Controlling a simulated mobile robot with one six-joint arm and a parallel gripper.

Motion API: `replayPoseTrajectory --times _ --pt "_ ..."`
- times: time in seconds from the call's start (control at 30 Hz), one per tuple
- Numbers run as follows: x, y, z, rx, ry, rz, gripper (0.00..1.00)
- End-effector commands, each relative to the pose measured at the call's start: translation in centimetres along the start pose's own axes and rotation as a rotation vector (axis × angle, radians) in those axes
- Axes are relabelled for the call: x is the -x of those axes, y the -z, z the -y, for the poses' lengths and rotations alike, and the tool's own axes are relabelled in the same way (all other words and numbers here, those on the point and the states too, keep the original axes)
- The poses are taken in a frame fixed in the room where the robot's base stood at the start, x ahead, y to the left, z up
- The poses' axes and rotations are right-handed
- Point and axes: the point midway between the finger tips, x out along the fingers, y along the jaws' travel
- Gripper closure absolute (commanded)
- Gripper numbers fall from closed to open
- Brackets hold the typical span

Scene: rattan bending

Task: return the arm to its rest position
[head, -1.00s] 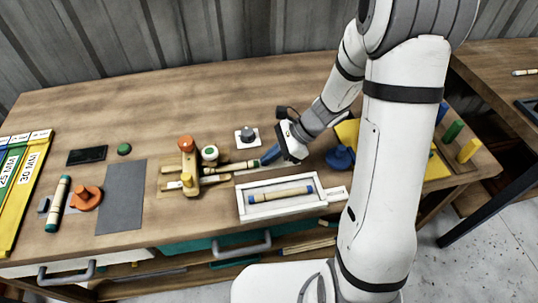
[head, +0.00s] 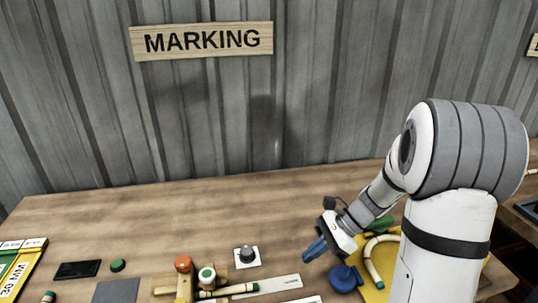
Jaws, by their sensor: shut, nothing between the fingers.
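My gripper (head: 315,249) is in the head view right of centre, with its blue fingers shut and nothing between them. It hangs above the wooden workbench (head: 140,218), pointing down and to the left. My white and grey arm is bent on the right side of the view and hides part of the bench behind it.
Left of my gripper is a grey knob on a white plate (head: 246,255). A blue object (head: 343,278) is just below it, beside a yellow board (head: 403,275) with a curved rattan piece (head: 368,258). A wooden jig (head: 184,285) stands at lower centre. The back bench is clear.

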Motion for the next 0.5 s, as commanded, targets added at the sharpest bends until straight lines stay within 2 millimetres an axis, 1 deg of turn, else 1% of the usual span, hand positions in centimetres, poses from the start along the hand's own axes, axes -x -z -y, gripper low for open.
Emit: replayPoseTrajectory --times 0.07,0.17,0.3,0.5 --pt "0.2 -0.7 -0.6 0.049 -0.009 -0.029 1.0" --pt "0.7 -2.0 -2.2 0.191 -0.038 -0.115 1.0" --pt "1.6 -4.0 -5.4 0.465 -0.102 -0.275 1.0" --pt "3.3 -5.8 -9.5 0.865 -0.209 -0.506 1.0"
